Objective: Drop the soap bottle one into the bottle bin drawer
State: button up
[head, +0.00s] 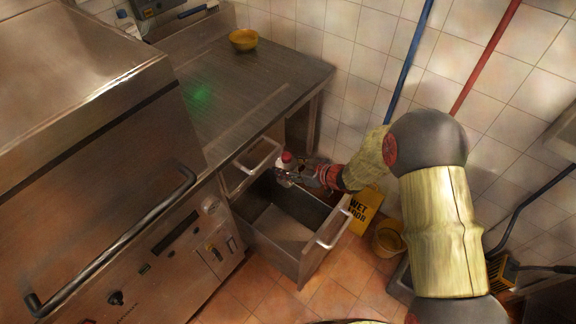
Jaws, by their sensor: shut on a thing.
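The open metal drawer (318,262) stands pulled out below the steel counter, with a pale floor inside and a handle on its front. My gripper (285,172) is over the back part of the drawer, close to the counter-side handle. It is shut on the soap bottle, a small thing with a red top (287,157) and a pale body. The bottle's lower part is hard to make out, and the gripper covers some of it. I cannot tell whether the bottle touches the drawer.
A steel counter (250,85) holds a yellow bowl (243,39). A large metal appliance (100,190) with a bar handle stands left of the drawer. A yellow wet-floor sign (365,208) and a bucket (389,238) stand right of it. Blue and red poles lean on the tiled wall.

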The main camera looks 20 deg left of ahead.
jog(key=shift+f+b, duration=1.35)
jog(key=shift+f, duration=0.4)
jog(key=o, duration=1.2)
jog(key=shift+o, duration=0.9)
jog(key=shift+d, duration=0.15)
jog(key=v, duration=1.1)
jog(key=shift+s+d+r, duration=0.2)
jog(key=shift+d+r, duration=0.05)
